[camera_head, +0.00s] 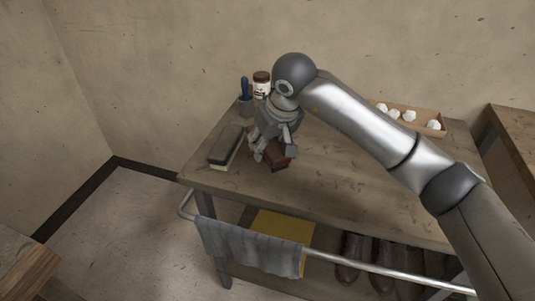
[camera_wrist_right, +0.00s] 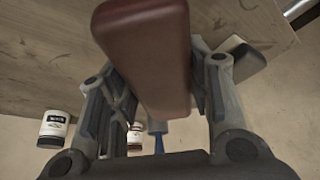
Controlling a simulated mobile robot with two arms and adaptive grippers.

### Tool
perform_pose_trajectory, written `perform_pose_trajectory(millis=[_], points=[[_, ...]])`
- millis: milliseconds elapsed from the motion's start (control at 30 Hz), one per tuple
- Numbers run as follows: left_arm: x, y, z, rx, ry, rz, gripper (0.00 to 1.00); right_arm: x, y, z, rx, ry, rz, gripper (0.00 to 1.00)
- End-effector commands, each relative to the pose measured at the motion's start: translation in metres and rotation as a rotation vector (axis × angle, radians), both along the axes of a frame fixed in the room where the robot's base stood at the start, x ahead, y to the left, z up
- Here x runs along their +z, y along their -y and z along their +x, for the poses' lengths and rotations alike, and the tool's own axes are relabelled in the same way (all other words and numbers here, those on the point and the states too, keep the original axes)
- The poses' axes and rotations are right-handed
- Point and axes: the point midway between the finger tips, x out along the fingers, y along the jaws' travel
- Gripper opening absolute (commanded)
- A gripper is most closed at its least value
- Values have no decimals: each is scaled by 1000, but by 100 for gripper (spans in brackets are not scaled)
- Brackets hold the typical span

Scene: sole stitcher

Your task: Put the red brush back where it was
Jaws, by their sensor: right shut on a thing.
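My right gripper (camera_head: 275,151) is shut on the red brush (camera_head: 279,159) over the left part of the workbench. In the right wrist view the red brush (camera_wrist_right: 150,55) fills the upper middle between the two fingers. I cannot tell whether its underside touches the bench. A black brush (camera_head: 224,143) lies on the bench just left of my gripper. It also shows in the wrist view (camera_wrist_right: 251,62). My left gripper is not in view.
The wooden workbench (camera_head: 340,178) is clear right of the gripper. Behind it stand a brown-lidded jar (camera_head: 262,84) and a blue-handled tool (camera_head: 245,88). A tray (camera_head: 430,122) of white balls sits at the back right. A grey towel (camera_head: 250,246) hangs on the front rail.

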Motion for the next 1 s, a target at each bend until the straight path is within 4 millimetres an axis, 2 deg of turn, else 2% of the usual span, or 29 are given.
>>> perform_pose_trajectory(millis=[200,400,967,1000], points=[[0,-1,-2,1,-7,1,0,-19,-4,11,-1,-4,1,27],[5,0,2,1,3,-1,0,-40,-3,11,0,0,2,27],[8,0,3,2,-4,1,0,-45,-3,11,0,3,1,27],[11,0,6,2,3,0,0,-46,-3,11,0,2,1,47]])
